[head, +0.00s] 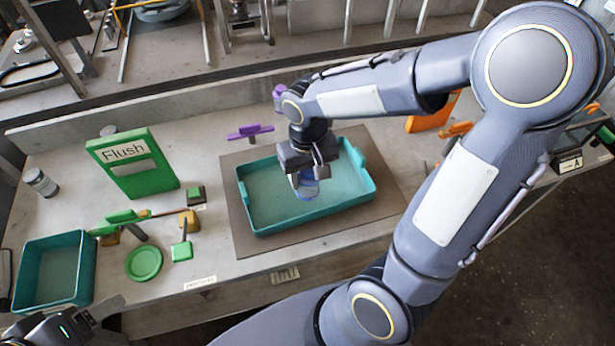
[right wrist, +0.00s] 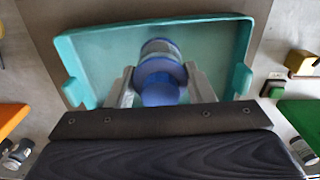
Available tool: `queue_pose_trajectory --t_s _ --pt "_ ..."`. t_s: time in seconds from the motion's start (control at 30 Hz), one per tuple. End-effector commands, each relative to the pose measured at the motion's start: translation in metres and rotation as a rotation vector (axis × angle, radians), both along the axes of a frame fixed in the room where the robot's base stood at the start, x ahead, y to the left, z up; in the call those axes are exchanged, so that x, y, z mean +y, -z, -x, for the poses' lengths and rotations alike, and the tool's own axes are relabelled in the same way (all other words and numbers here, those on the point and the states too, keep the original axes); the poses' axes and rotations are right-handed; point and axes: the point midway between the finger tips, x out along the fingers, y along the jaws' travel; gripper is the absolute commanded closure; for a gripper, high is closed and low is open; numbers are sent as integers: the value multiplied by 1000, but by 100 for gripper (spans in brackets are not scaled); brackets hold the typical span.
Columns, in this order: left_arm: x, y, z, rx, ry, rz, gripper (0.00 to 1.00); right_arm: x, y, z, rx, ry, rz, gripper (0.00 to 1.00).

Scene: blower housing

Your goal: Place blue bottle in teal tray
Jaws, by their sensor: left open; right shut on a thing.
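The blue bottle (head: 307,189) has a blue cap and a clear bluish body. My right gripper (head: 308,172) is shut on it, over the teal tray (head: 349,199) on the brown mat. In the right wrist view the bottle (right wrist: 160,80) stands between the two fingers of the gripper (right wrist: 160,85), inside the outline of the tray (right wrist: 100,43). I cannot tell whether the bottle's base touches the tray floor. The tray is otherwise empty. My left gripper (head: 62,326) is open at the lower left corner, partly cut off, away from the bottle.
A second teal bin (head: 85,262) stands at the left. A small jar (head: 41,183) is far left. A purple part (head: 250,132) is behind the mat.

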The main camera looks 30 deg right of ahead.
Motion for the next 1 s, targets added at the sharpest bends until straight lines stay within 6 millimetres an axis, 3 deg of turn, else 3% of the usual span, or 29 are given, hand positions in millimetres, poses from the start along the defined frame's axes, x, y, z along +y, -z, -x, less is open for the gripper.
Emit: queue_pose_trajectory --t_s 0.03,0.2,0.37,0.6,1.0 --pt "0 0 0 0 0 0 27 -5 12 -5 9 2 1 79" --pt "0 -1 0 0 0 0 27 -15 35 -23 4 0 1 79" --pt "0 -2 0 0 0 0 27 -19 45 -30 3 0 0 79" --pt "0 -1 0 0 0 0 27 -21 76 -33 3 -3 0 79" --pt "0 3 0 0 0 0 27 -20 83 -33 0 -2 0 79"
